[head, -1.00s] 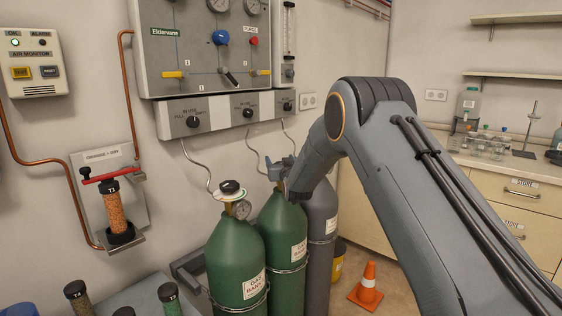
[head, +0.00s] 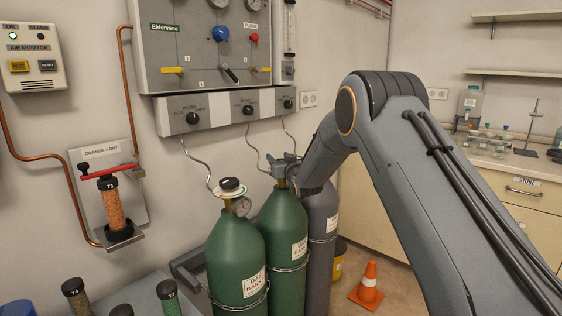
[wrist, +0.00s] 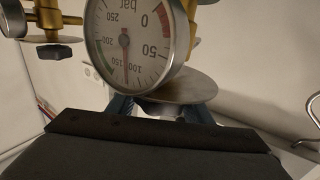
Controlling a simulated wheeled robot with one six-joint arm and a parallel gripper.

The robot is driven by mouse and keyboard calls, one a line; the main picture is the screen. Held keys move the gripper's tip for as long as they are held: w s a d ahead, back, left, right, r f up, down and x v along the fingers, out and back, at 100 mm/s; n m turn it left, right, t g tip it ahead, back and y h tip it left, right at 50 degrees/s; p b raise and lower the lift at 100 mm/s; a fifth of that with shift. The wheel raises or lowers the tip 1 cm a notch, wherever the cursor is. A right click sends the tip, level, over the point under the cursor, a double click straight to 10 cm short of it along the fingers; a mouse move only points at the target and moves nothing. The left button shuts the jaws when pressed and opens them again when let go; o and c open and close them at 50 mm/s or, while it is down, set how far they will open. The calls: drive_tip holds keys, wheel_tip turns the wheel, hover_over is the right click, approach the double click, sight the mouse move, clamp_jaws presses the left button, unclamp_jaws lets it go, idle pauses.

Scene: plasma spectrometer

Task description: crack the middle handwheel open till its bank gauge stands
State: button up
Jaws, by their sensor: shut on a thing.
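The middle green cylinder (head: 281,232) stands between another green one and a grey one. My gripper (head: 281,170) is at the top of its valve, shut on the middle handwheel, which the gripper largely hides in the head view. In the wrist view my blue fingertips (wrist: 160,109) lie either side of a pale metal disc (wrist: 178,90) below the gauge. A round bar gauge (wrist: 127,40) fills the upper part of that view; its needle points down, between the 100 and 150 marks.
The left green cylinder (head: 236,252) has a black handwheel (head: 230,184) and a small gauge (head: 242,207). The grey cylinder (head: 321,232) is close on the right. An orange cone (head: 368,283) stands on the floor. The wall panel (head: 205,50) is behind.

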drive_tip(key=shift+s+a+n+g+y+b, duration=0.2)
drive_tip(key=shift+n+g+y+b, duration=0.15)
drive_tip(key=shift+n+g+y, duration=0.6)
drive_tip(key=shift+s+a+n+g+y+b, duration=0.15)
drive_tip(key=shift+n+g+y+b, duration=0.35)
drive_tip(key=shift+y, duration=0.6)
drive_tip(key=shift+s+a+n+g+y+b, duration=0.1)
drive_tip(key=shift+a+n+g+y+b, duration=0.1)
drive_tip(key=shift+n+g+y, duration=0.7)
drive_tip(key=shift+y, duration=0.25)
drive_tip(key=o, duration=1.1)
drive_tip(key=shift+d, duration=0.1)
drive_tip(key=shift+c, duration=0.2)
drive_tip(key=shift+v, duration=3.85)
drive_tip(key=shift+s, duration=0.1)
